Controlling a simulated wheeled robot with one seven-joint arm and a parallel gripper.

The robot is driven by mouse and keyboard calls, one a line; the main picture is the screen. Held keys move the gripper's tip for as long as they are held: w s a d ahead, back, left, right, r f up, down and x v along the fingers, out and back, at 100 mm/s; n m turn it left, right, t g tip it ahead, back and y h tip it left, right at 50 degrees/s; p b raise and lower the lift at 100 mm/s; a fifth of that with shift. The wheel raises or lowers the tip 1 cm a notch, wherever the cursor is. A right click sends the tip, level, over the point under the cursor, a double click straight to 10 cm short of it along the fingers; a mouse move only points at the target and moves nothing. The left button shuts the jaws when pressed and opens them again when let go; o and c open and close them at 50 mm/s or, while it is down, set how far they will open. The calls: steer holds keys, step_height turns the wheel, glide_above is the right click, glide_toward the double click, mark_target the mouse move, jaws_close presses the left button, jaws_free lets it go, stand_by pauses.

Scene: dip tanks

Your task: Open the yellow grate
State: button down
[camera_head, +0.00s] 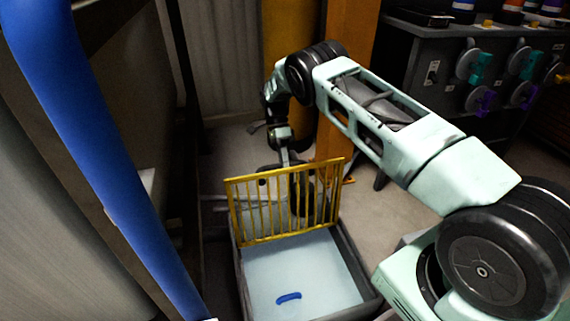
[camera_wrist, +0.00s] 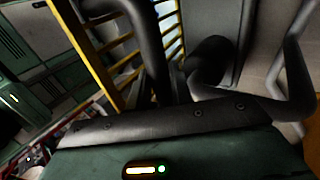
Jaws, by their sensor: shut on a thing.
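The yellow grate (camera_head: 287,203) stands raised and tilted up along the far side of a grey tank (camera_head: 352,262). The tank's pale inside shows below it, with a blue curved piece (camera_head: 288,298) in it. My gripper (camera_head: 300,190) is behind the grate, seen partly through its bars, and is shut on it. In the wrist view the yellow grate (camera_wrist: 91,52) runs along the upper left, with my dark fingers close against it. The exact point of contact is hidden.
A large blue bar (camera_head: 90,140) crosses the left side near the camera. An orange post (camera_head: 345,80) stands behind my arm. A dark cabinet with coloured knobs (camera_head: 480,80) stands at the back right. Bare floor (camera_head: 385,210) lies right of the tank.

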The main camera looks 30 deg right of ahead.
steer(key=shift+f, duration=0.35)
steer(key=c, duration=1.3)
jaws_free()
steer(key=shift+w, duration=0.1)
steer(key=shift+o, duration=0.2)
steer(key=shift+r, duration=0.2)
steer(key=v, duration=0.7)
steer(key=shift+w+p, duration=0.15)
steer(key=shift+p, duration=0.25)
steer(key=shift+r, duration=0.1)
